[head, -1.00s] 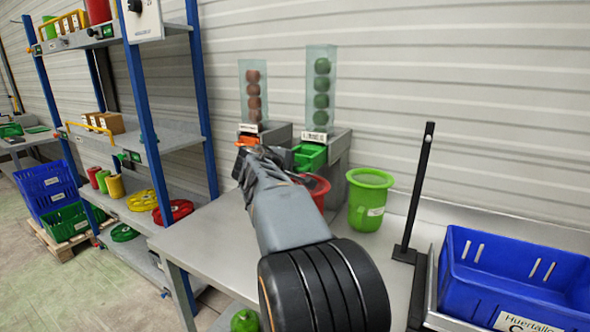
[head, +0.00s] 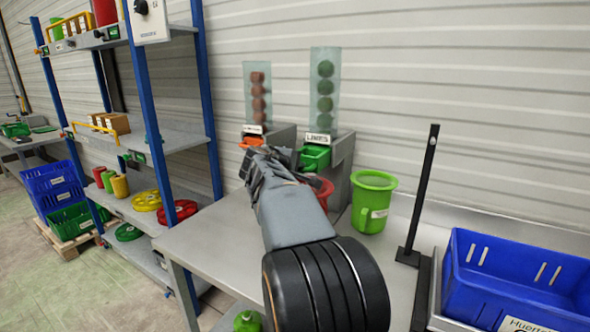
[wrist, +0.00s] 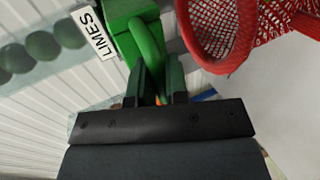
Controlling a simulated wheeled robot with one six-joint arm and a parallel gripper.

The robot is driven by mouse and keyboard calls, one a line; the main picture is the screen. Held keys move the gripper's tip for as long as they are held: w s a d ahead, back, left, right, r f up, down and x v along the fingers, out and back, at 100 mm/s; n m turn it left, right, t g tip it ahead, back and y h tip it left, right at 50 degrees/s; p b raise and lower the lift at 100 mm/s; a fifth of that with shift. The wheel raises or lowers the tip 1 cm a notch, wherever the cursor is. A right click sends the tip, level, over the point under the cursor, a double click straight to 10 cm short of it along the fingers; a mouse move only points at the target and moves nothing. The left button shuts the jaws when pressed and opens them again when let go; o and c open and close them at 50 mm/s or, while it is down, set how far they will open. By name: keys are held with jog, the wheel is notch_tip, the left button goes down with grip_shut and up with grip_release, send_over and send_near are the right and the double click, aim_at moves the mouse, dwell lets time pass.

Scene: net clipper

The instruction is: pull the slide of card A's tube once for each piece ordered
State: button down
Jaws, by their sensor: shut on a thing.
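A clear tube (head: 325,92) of several round green pieces stands on a grey stand, with a label (head: 318,138) that reads LIMES. Below it is a green slide (head: 315,158), which shows in the wrist view (wrist: 128,22) with a looped green handle (wrist: 148,42). My gripper (wrist: 158,74) is shut on this handle; in the head view my own wrist hides the fingertips. To the left, another clear tube (head: 258,95) holds reddish-brown pieces above an orange slide (head: 251,142). No card A is readable in these views.
A red net funnel (wrist: 215,35) is close beside my gripper. A green bucket (head: 372,205) stands to the right on the table (head: 215,240). Further right are a black post (head: 421,190) and a blue crate (head: 515,275). A shelf rack (head: 165,140) stands left.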

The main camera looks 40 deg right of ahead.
jog(key=w+d+p, duration=0.1)
jog(key=d, duration=0.2)
jog(key=d+p, duration=0.1)
jog(key=d, duration=0.1)
jog(key=w+d+p, duration=0.1)
jog(key=d, duration=0.2)
jog(key=shift+w+d, duration=0.3)
jog(key=shift+d, duration=0.05)
jog(key=shift+a, duration=0.1)
dwell(0.7)
jog(key=shift+s+a+b, duration=0.3)
jog(key=shift+a+b, duration=0.35)
jog(key=shift+a, duration=0.3)
jog(key=shift+s+a+b, duration=0.25)
jog(key=shift+a+b, duration=0.4)
jog(key=shift+a, duration=0.3)
jog(key=s+a+b, duration=0.1)
jog(key=a+b, duration=0.2)
jog(key=a, duration=0.3)
jog(key=shift+s+r, duration=0.15)
jog(key=shift+s, duration=0.25)
